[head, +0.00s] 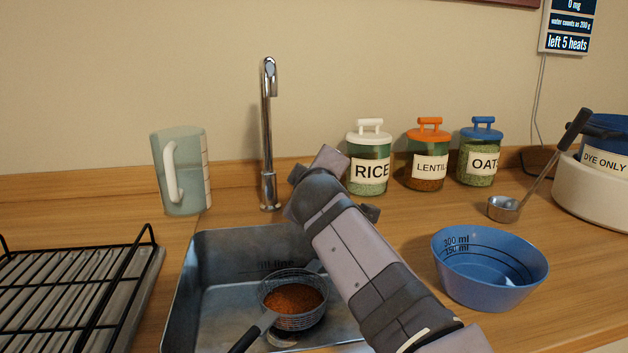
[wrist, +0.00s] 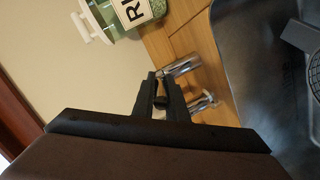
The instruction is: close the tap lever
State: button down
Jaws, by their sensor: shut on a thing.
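The chrome tap (head: 266,130) stands upright behind the sink, its spout curving over at the top. In the head view my arm crosses the right side of the tap's base and hides the lever and my fingertips. In the wrist view my gripper (wrist: 160,92) is beside chrome tap parts (wrist: 184,66). Its fingers are shut on a small part that appears to be the tap lever. The lever's exact angle cannot be made out. No water stream shows under the spout.
The sink (head: 215,270) holds a sieve (head: 293,318) with reddish-brown grains. A jug (head: 182,170) and drying rack (head: 75,290) are left. Rice (head: 368,172), lentil (head: 427,169) and oat (head: 480,163) jars stand behind. A blue bowl (head: 488,265) and ladle (head: 503,208) are right.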

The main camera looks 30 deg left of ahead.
jog(key=shift+f, duration=0.45)
jog(key=c, duration=1.8)
grip_release()
jog(key=shift+s+r, duration=0.15)
jog(key=shift+o, duration=0.2)
jog(key=shift+r, duration=0.1)
jog(key=shift+d+r, duration=0.1)
jog(key=b+v, duration=0.2)
jog(key=v, duration=0.5)
jog(key=shift+s, duration=0.1)
jog(key=shift+d, duration=0.1)
